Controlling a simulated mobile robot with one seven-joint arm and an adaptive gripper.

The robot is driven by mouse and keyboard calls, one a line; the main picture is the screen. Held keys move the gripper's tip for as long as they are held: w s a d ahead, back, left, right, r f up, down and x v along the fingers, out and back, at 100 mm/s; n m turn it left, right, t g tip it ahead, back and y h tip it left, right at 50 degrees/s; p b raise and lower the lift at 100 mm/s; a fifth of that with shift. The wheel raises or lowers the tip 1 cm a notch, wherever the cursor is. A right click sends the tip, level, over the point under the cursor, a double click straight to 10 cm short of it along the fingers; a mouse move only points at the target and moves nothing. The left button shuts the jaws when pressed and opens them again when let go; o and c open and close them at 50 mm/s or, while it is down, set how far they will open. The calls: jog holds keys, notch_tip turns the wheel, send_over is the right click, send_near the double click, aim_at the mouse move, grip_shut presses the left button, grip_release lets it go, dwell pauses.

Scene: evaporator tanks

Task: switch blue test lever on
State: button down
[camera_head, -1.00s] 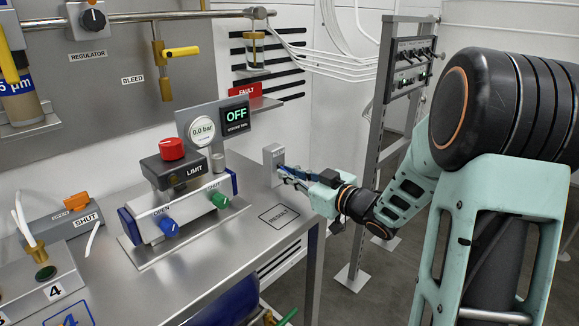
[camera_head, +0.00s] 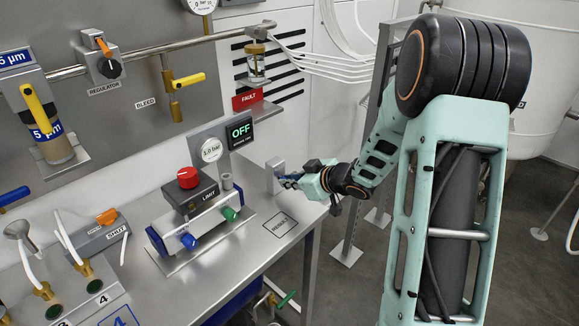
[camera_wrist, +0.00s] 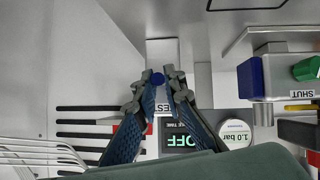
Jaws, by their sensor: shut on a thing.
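The blue test lever (camera_wrist: 157,79) shows as a small blue round end between the fingertips of my gripper (camera_wrist: 158,84) in the wrist view. Its lower part is hidden by the fingers. A partly covered label reading "EST" (camera_wrist: 163,107) lies just beside it. In the head view my gripper (camera_head: 289,181) reaches in from the right to the small grey upright box (camera_head: 273,174) at the bench's back right edge. The lever's position cannot be told there. The fingers are shut on the lever. A black display (camera_head: 239,131) reads OFF in green.
A round gauge (camera_head: 211,150) stands beside the display; in the wrist view it looks like 1.0 bar. A red-buttoned LIMIT box (camera_head: 196,195) with blue and green knobs stands left. A RESET plate (camera_head: 280,224) marks clear bench. A metal frame (camera_head: 365,140) stands right of the bench.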

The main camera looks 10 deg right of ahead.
jog(key=shift+w+a+r+g+h+p, duration=0.15)
jog(key=shift+r+g+h+p, duration=0.9)
jog(key=shift+p, duration=4.35)
jog(key=shift+f+g+p, duration=0.15)
jog(key=shift+g+p, duration=0.2)
jog(key=shift+p, duration=1.2)
jog(key=shift+w+f+g+h+p, duration=0.15)
jog(key=shift+g+h+p, duration=0.3)
jog(key=shift+p, duration=0.6)
jog(key=c, duration=2)
grip_release()
jog(key=v, duration=1.2)
